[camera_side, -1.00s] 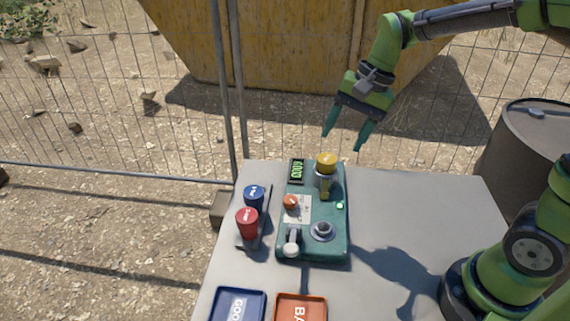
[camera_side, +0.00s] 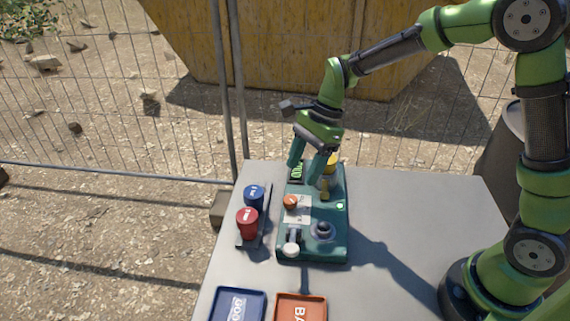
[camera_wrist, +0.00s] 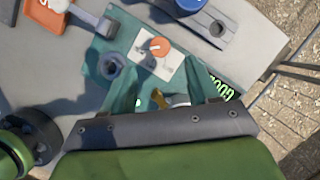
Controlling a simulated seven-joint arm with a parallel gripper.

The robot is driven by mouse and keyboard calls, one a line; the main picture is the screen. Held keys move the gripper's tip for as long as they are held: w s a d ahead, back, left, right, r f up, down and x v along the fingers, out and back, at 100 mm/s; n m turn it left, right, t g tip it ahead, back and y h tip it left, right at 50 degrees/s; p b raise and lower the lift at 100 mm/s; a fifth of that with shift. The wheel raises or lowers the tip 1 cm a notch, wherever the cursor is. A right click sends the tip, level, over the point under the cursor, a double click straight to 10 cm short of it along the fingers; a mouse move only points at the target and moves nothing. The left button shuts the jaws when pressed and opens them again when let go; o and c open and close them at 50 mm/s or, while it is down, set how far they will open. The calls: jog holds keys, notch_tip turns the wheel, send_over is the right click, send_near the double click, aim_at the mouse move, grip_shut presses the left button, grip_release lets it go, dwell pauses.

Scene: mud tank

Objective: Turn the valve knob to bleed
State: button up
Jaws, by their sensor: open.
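The orange valve knob (camera_side: 290,201) sits on a white label plate (camera_side: 297,214) on the teal unit (camera_side: 335,250). In the wrist view the knob (camera_wrist: 160,46) shows a pale pointer mark; the label's lettering is too small to read. My gripper (camera_side: 302,173) is open, pointing down above the back of the unit, behind the knob. In the wrist view its fingers (camera_wrist: 165,72) are spread, with the knob beyond their tips and nothing held. The yellow-capped cylinder (camera_side: 331,162) is partly hidden behind my gripper.
A grey lever with a white ball end (camera_side: 291,249) and a round socket (camera_side: 323,230) are at the unit's front. Blue (camera_side: 238,291) and orange (camera_side: 301,297) trays lie in front. The right tabletop is clear.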

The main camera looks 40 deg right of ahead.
aim_at(291, 198)
jog(key=x, duration=0.7)
jog(key=shift+a+f, duration=0.1)
jog(key=shift+f, duration=0.1)
jog(key=c, duration=1)
